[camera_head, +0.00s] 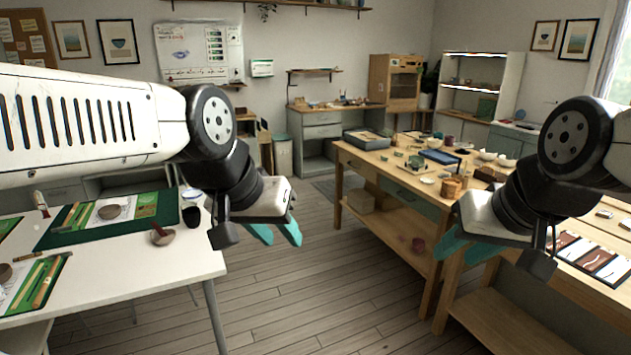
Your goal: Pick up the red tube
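I cannot make out a red tube for certain in the head view. My arms hide parts of both work areas.
The white table (120,290) at left holds green mats, a brush, bowls and a dark cup (191,216). The wooden workbench (372,160) carries trays, bowls and small containers. A front right bench holds a panel of samples (592,255). The plank floor (320,290) between is clear.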

